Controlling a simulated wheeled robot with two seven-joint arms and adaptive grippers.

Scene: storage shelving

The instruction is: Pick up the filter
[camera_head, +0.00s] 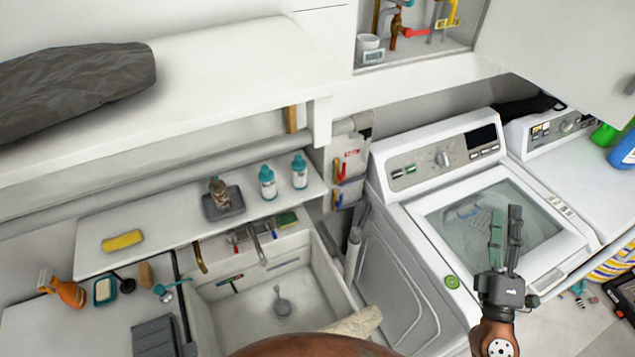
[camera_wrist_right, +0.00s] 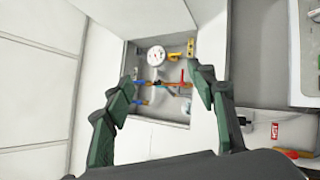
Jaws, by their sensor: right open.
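I cannot tell for sure which thing is the filter. A small pale-blue piece (camera_head: 468,211) shows in the top window of the washing machine (camera_head: 415,225); it is too small to name. My right gripper (camera_head: 506,212) points up and appears in front of that window in the head view, just right of the blue piece. Its two dark green-grey fingers are apart with nothing between them. In the right wrist view, the open fingers (camera_wrist_right: 163,78) frame a wall recess (camera_wrist_right: 165,115) with a round gauge and coloured valves. My left gripper is not in view.
A sink (camera_head: 330,285) stands left of the washer. A second machine (camera_head: 565,150) and detergent bottles (camera_head: 625,150) are at the right. A white shelf (camera_head: 215,75) overhangs the left.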

